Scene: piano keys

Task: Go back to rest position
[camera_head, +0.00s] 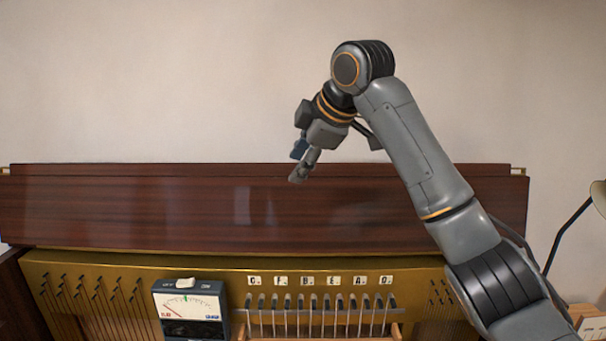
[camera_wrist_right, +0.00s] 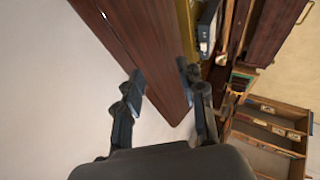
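My right gripper (camera_head: 299,165) is raised in front of the dark wooden piano panel (camera_head: 120,210) in the head view, with its arm coming in from the lower right. In the right wrist view, the right gripper (camera_wrist_right: 160,85) has its two fingers spread apart with nothing between them. The edge of the wooden panel (camera_wrist_right: 140,45) lies beyond the fingers. My left gripper is in neither view.
A meter with a dial (camera_head: 190,307) stands at the lower left, beside a row of lettered tags (camera_head: 320,280) above metal levers. A lamp (camera_head: 598,197) is at the right edge. Wooden shelves (camera_wrist_right: 270,130) show in the wrist view. The wall above is clear.

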